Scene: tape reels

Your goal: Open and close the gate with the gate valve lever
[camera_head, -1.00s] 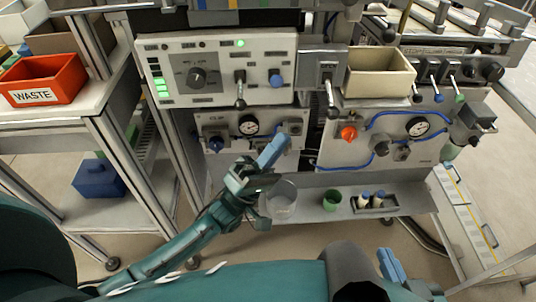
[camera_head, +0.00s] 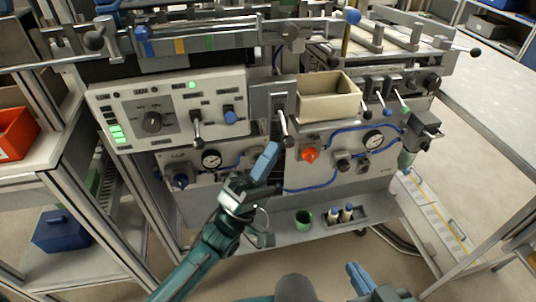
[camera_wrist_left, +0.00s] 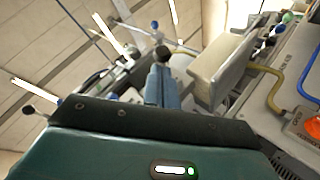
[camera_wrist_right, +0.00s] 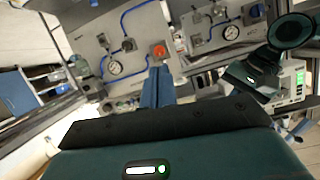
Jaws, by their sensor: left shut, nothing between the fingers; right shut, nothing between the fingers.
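A grey metal plate (camera_head: 262,99) between the control panel and the cream bin carries a lever with a dark knob (camera_head: 288,142), which hangs downward. It looks like the gate valve lever, though no label is readable. My left gripper (camera_head: 273,148), with blue fingers, is shut and empty just left of and below that knob. In the left wrist view a dark ball knob (camera_wrist_left: 164,53) appears just past the fingertips; contact cannot be told. My right gripper (camera_head: 354,268) is shut and empty, low in front of the machine. Its blue fingers (camera_wrist_right: 157,72) point toward the machine in the right wrist view.
The control panel (camera_head: 170,112) has its own levers left of the plate. The cream bin (camera_head: 327,98) stands close on the right, with an orange knob (camera_head: 310,155) below it. A lower shelf holds a green cup (camera_head: 303,219) and small bottles. Rails run above.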

